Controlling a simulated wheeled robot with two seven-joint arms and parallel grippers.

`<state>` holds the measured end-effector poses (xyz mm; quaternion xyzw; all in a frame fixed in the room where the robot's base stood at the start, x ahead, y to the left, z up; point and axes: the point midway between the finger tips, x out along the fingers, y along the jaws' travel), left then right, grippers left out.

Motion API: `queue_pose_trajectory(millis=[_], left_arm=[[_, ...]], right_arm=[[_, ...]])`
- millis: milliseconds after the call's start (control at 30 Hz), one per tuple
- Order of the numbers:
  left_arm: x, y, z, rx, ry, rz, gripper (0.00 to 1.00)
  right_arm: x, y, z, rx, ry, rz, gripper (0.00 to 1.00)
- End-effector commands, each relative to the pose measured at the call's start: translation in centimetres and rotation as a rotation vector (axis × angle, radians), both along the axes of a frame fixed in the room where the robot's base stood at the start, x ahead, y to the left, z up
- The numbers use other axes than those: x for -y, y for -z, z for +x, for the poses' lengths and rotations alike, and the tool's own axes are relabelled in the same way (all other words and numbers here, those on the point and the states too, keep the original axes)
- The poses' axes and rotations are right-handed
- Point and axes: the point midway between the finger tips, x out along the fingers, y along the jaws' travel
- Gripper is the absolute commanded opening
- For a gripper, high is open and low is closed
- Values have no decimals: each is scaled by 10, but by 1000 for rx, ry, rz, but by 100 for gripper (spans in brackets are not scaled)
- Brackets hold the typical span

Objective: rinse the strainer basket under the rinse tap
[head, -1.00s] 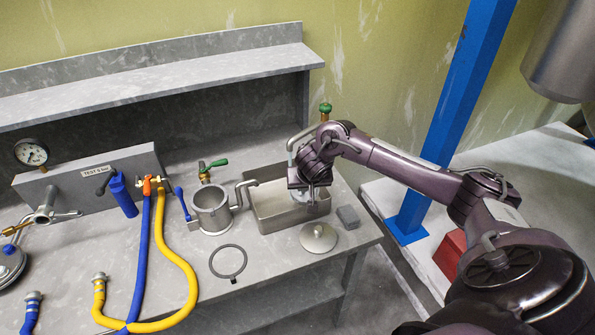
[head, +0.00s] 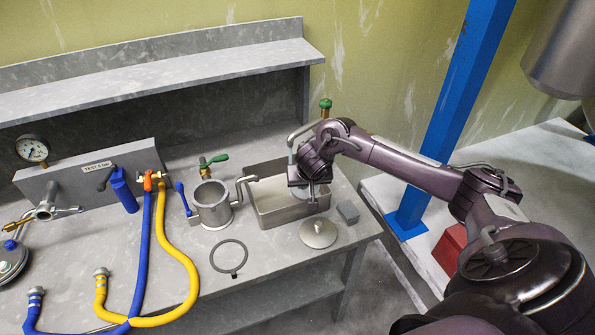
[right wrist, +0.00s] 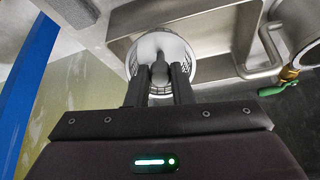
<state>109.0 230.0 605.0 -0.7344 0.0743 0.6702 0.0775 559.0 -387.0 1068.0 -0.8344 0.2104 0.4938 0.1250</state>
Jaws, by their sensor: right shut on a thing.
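My right gripper (head: 312,197) reaches down over the grey metal basin (head: 264,217) at the right end of the bench. In the right wrist view its fingers (right wrist: 160,80) are shut on the middle stem of the strainer basket (right wrist: 147,46), a round pale basket with a perforated rim. In the head view the basket is not clearly seen. The rinse tap seems to be the brass fitting with a green knob (head: 325,104) behind my right wrist. Its outlet is not clear, and I cannot tell whether water runs. My left gripper is not in view.
Left of the basin stands an open metal pot (head: 212,213) with a bent side pipe. A round lid (head: 318,233), a flat ring (head: 229,258) and a grey block (head: 348,212) lie in front. Blue (head: 147,240) and yellow (head: 185,260) hoses cross the bench's left. A blue post (head: 447,110) stands right.

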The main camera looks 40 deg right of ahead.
Motion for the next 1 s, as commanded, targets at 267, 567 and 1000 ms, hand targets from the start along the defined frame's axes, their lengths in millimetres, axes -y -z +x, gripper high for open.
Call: queue_pose_trajectory(millis=[267, 567, 1000], left_arm=[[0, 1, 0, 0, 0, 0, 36], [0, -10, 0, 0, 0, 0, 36], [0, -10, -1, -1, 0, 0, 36]], right_arm=[[0, 8, -6, -23, -6, -4, 0], [-7, -5, -18, -23, -8, -4, 0], [-22, -34, -43, -9, -4, -3, 0]])
